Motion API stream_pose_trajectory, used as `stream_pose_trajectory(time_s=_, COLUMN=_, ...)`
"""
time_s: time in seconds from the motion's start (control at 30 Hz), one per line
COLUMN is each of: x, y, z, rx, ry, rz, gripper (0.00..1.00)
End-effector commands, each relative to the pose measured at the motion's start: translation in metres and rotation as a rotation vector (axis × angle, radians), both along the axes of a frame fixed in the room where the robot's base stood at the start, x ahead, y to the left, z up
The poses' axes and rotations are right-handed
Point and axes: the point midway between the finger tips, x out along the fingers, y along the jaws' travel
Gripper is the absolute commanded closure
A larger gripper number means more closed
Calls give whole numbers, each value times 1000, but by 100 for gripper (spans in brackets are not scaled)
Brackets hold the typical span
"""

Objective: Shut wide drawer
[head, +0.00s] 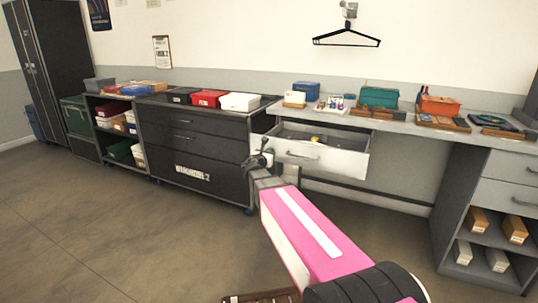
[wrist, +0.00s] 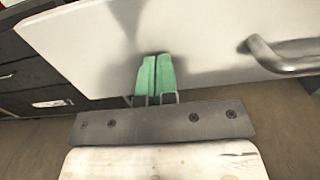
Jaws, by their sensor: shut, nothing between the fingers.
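The wide drawer (head: 318,157) is white-fronted with a grey bar handle and stands open below the worktop at the right. A few small items lie inside it. Its front also fills the upper part of the wrist view (wrist: 190,50), with the handle (wrist: 285,58) at the right. My gripper (head: 262,157) is at the left end of the drawer front, its arm reaching up from below. In the wrist view my gripper's green fingertips (wrist: 155,75) are together, pointing at the drawer front. They are at or very near its surface; I cannot tell whether they touch.
A dark cabinet (head: 190,150) with closed drawers stands just left of the open drawer. The worktop (head: 390,122) above carries several boxes and trays. A grey drawer unit (head: 482,200) stands at the right. Floor (head: 120,235) is clear at the left.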

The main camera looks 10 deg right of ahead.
Motion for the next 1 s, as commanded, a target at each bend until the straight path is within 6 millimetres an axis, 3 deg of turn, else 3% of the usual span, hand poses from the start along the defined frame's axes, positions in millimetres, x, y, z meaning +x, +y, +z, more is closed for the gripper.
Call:
stream_pose_trajectory(time_s=0.17, x=4, y=-3, z=0, rx=0, ry=0, rz=-1, gripper=100)
stream_pose_trajectory(time_s=0.37, x=26, y=-17, z=0, rx=-1, ry=-1, rz=-2, gripper=100)
stream_pose_trajectory(time_s=1.0, x=167, y=-118, z=-1, rx=0, ry=0, rz=-2, gripper=100)
